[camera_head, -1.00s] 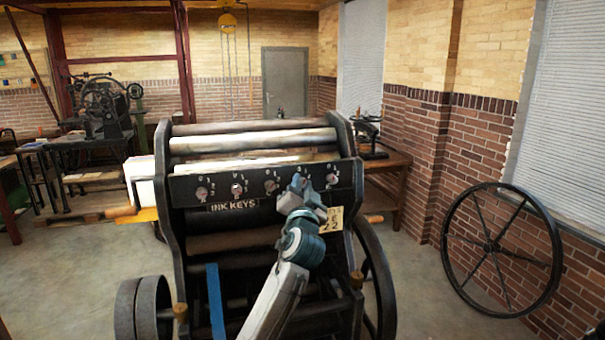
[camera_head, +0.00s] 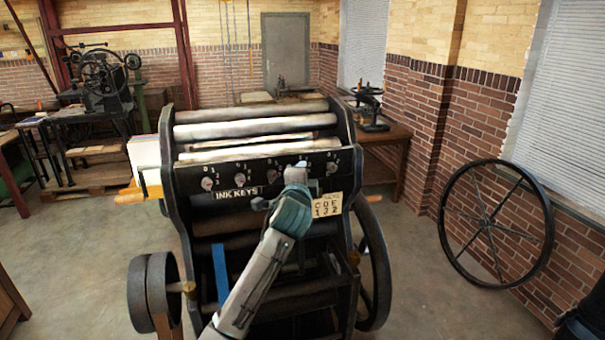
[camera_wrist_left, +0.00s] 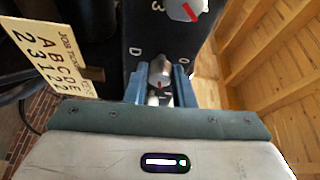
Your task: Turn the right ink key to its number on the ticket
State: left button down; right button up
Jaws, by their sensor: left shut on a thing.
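A row of ink keys runs along the black INK KEYS panel (camera_head: 245,176) of the press. Three show left of my left gripper (camera_head: 297,174), and the rightmost key (camera_head: 332,167) shows to its right. In the left wrist view my left gripper (camera_wrist_left: 160,90) is shut on a grey ink key (camera_wrist_left: 160,72), one finger on each side. The job ticket (camera_head: 327,205) hangs below the panel; the wrist view (camera_wrist_left: 48,48) shows letters A to E above 2 3 1 2 2.
A large spoked wheel (camera_head: 497,222) leans on the brick wall at the right. A side table (camera_head: 400,133) with a small press stands behind. The press has side wheels (camera_head: 150,290).

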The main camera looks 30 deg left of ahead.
pick_arm(q)
jog(key=shift+m+g, duration=0.3)
jog(key=shift+m, duration=0.2)
jog(key=c, duration=1.2)
grip_release()
jog(key=shift+c, duration=0.2)
jog(key=b+v, duration=0.4)
jog(key=v, duration=0.6)
jog(key=shift+s+b, duration=0.3)
jog(key=shift+s, duration=0.1)
